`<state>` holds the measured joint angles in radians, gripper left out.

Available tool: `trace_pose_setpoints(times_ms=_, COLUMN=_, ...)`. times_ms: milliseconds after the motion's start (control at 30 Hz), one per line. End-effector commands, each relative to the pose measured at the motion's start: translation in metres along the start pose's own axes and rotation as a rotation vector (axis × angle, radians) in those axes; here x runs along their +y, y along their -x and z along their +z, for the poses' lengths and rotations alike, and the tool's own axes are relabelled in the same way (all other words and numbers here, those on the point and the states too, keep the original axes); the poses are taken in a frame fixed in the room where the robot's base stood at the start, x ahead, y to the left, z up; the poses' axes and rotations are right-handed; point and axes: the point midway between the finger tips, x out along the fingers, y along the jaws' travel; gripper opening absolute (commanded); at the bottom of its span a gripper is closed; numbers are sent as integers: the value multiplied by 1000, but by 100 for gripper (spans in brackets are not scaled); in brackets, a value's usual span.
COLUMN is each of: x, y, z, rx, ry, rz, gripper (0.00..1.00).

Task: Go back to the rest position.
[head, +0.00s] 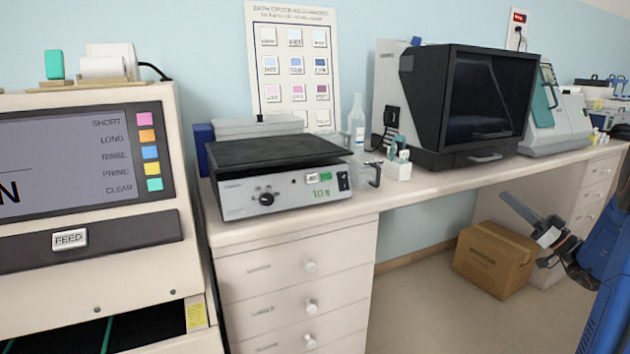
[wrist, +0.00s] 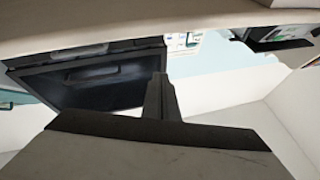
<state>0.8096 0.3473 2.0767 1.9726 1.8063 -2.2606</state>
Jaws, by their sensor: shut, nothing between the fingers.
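My gripper (head: 506,198) is at the right of the head view, held out in front of the bench and above the floor, pointing up and to the left. In the wrist view its dark fingers (wrist: 159,78) are together with nothing between them. It touches nothing that I can see. My blue arm runs along the right edge of the head view.
The bench (head: 420,190) carries a hot plate (head: 285,190), a small white holder (head: 398,170), a clear bottle (head: 357,122) and a black-hooded cabinet (head: 440,105). A cardboard box (head: 490,262) stands on the floor behind my gripper. A machine with a screen (head: 60,160) fills the left.

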Motion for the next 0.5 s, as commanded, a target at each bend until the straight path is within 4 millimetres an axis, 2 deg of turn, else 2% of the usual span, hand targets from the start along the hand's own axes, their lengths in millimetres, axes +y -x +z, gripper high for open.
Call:
trace_pose_setpoints(times_ms=167, x=-59, y=-35, z=19, rx=-137, ry=-144, rz=-95, gripper=0)
trace_pose_setpoints(times_ms=300, x=-128, y=-60, z=42, rx=-316, ry=-296, rz=-177, gripper=0)
trace_pose_setpoints(times_ms=500, x=-226, y=-71, z=78, rx=-611, ry=-478, rz=-237, gripper=0)
